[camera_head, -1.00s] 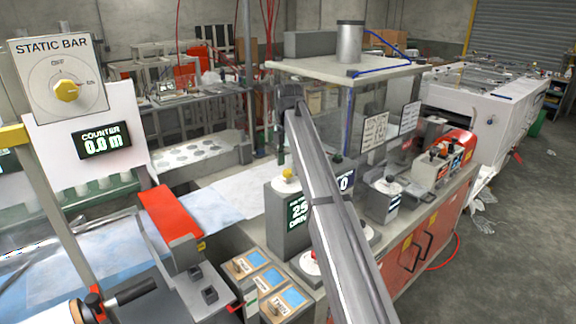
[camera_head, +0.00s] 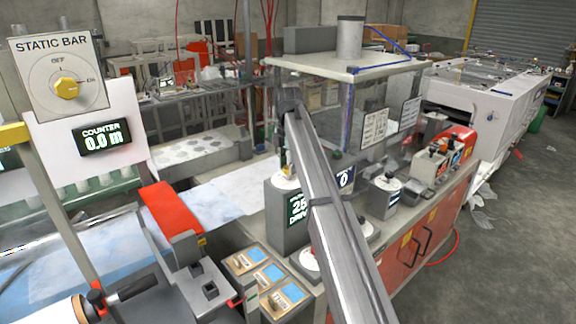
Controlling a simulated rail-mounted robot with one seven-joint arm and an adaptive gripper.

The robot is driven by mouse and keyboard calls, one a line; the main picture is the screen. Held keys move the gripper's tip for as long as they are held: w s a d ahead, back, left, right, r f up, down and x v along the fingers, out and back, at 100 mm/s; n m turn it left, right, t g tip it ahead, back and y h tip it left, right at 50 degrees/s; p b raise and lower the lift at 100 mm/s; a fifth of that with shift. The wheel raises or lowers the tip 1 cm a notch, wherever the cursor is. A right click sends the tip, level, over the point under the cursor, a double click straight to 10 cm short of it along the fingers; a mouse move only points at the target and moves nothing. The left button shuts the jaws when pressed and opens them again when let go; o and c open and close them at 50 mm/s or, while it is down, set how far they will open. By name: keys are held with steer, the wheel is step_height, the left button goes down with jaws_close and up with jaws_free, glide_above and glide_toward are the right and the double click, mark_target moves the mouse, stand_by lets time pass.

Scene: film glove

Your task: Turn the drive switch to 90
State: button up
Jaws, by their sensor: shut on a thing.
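The drive switch (camera_head: 286,183) is a small knob on a pale round dial on top of a grey box. Its green display (camera_head: 297,207) reads about 25 above the word DRIVE, partly cut off by my arm. My arm rises from the bottom of the view to the dark wrist joint, then drops to the switch. My gripper (camera_head: 288,166) is small and dark at the top of the knob, shut on it. The fingers and the knob's pointer are too small to make out, so the knob's angle cannot be read.
A second display (camera_head: 344,178) reading 0 stands just right of my arm. A clear-walled enclosure (camera_head: 340,65) rises behind. Wooden switch panels (camera_head: 265,278) are in front. The static bar panel (camera_head: 60,75) and the counter at 0.0 m (camera_head: 101,137) are at left.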

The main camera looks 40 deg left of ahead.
steer(key=m+b, duration=0.1)
steer(key=m, duration=0.3)
steer(key=shift+f, duration=0.1)
steer(key=m+b, duration=0.1)
steer(key=m, duration=0.3)
steer(key=shift+m, duration=0.3)
steer(key=m, duration=0.4)
steer(key=m+b, duration=0.1)
steer(key=m, duration=0.4)
steer(key=shift+d, duration=0.1)
stand_by(0.4)
steer(key=o, duration=1.1)
steer(key=shift+o, duration=0.2)
steer(key=shift+r, duration=0.2)
